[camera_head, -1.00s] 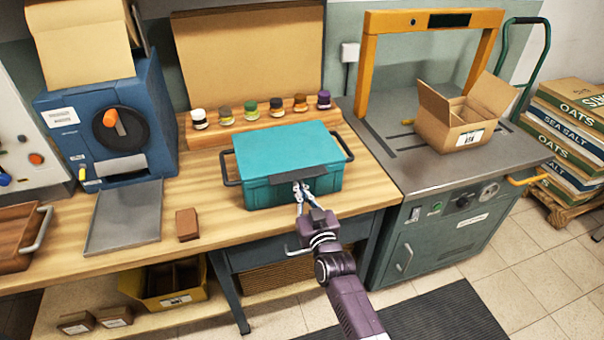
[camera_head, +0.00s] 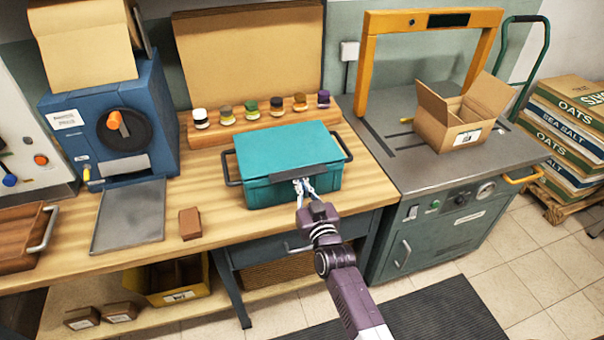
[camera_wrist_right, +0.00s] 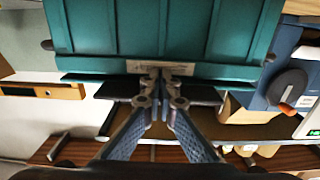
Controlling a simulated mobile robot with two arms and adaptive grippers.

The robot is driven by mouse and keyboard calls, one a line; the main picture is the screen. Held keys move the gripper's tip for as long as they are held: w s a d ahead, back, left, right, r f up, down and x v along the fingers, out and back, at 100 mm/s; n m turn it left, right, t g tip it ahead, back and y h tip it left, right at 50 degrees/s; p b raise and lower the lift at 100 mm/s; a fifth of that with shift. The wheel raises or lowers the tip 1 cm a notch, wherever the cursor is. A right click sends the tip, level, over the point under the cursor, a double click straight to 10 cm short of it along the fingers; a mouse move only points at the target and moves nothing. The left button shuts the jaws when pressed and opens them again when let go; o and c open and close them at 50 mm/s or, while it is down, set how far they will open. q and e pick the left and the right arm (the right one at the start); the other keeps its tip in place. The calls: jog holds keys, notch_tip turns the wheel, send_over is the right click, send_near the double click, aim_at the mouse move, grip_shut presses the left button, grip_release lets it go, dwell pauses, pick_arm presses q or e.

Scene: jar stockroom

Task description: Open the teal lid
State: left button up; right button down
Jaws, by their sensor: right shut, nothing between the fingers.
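A teal box with a flat teal lid (camera_head: 288,146) sits on the wooden workbench, and the lid lies closed on it. The box has dark side handles and a dark lip (camera_head: 300,172) at the front edge of the lid. My right gripper (camera_head: 303,185) is at the front of the box, just below this lip. In the right wrist view the box front (camera_wrist_right: 165,30) fills the upper part, and the fingertips (camera_wrist_right: 161,85) are together at the lid edge beside the dark lip, with nothing between them. I cannot tell if they touch it. My left gripper is not in view.
Several small jars (camera_head: 253,110) stand in a row on a wooden ledge behind the box. A small brown block (camera_head: 190,223) and a grey plate (camera_head: 129,216) lie to its left. An open carton (camera_head: 458,128) stands on the grey machine at right.

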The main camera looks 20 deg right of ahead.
jog(key=shift+w+r+p, duration=0.15)
jog(key=shift+r+p, duration=0.9)
jog(key=shift+r, duration=0.15)
jog(key=shift+w+r+p, duration=0.15)
jog(key=shift+r+p, duration=0.9)
jog(key=shift+r, duration=0.15)
jog(key=shift+w+r+p, duration=0.25)
jog(key=shift+r+p, duration=0.3)
jog(key=shift+r, duration=0.15)
jog(key=shift+w+r+p, duration=0.2)
jog(key=shift+r+p, duration=0.3)
jog(key=shift+r, duration=0.15)
jog(key=shift+w+r+p, duration=0.35)
jog(key=shift+r+p, duration=0.3)
jog(key=shift+r, duration=0.35)
